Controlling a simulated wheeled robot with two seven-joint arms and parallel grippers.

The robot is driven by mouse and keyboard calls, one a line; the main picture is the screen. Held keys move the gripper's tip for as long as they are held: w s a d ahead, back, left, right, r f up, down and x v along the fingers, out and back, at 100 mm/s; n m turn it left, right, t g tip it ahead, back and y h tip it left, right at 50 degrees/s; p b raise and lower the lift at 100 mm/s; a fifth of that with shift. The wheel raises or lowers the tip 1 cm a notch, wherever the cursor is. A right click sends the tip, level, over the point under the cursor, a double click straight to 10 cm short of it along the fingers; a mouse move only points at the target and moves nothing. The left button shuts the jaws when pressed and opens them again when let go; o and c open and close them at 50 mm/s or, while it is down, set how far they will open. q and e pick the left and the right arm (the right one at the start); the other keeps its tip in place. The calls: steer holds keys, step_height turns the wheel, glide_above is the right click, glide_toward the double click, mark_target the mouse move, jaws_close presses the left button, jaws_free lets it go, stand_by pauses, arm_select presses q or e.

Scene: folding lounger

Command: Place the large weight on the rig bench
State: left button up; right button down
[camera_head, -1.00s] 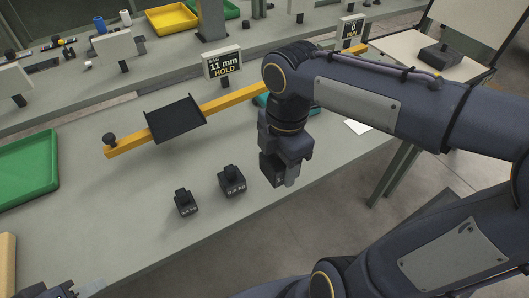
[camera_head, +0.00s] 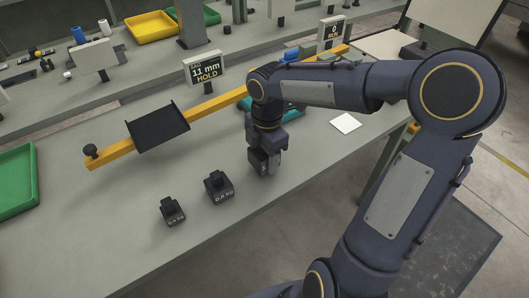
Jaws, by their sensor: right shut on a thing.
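My right gripper (camera_head: 266,153) points down and is shut on a large dark weight (camera_head: 257,162), to the right of two smaller weights. The gripper partly hides the held weight, and I cannot tell whether its base touches the bench. A mid-size dark weight (camera_head: 218,188) and a small dark weight (camera_head: 172,211) stand upright on the grey rig bench (camera_head: 110,235). My left gripper is not in view.
A yellow beam (camera_head: 205,106) with a black tray (camera_head: 158,128) crosses the bench behind the weights. A display (camera_head: 206,70) reads 11 mm HOLD. A teal tray (camera_head: 287,105) lies behind my right gripper. A green tray (camera_head: 16,182) is at left. The bench front is clear.

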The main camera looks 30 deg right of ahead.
steer(key=shift+f, duration=0.95)
steer(key=shift+f, duration=0.1)
steer(key=shift+c, duration=2.4)
jaws_free()
steer(key=shift+s+f, duration=0.1)
steer(key=shift+f, duration=0.05)
steer(key=r, duration=0.4)
steer(key=r+p, duration=0.1)
steer(key=r, duration=0.3)
steer(key=r+p, duration=0.1)
steer(key=r, duration=0.2)
steer(key=shift+d+r, duration=0.3)
steer(key=shift+r, duration=0.35)
steer(key=s+a+f+m+t+y, duration=0.1)
steer(key=s+a+f+m+t, duration=0.1)
steer(key=s+m, duration=0.6)
steer(key=s+a+f+m+t+y, duration=0.2)
steer(key=s+m+t, duration=0.1)
steer(key=s+m, duration=0.6)
steer(key=m, duration=0.3)
steer(key=shift+a+f+m+t, duration=0.15)
steer(key=shift+a+m+t, duration=0.15)
steer(key=shift+a, duration=0.1)
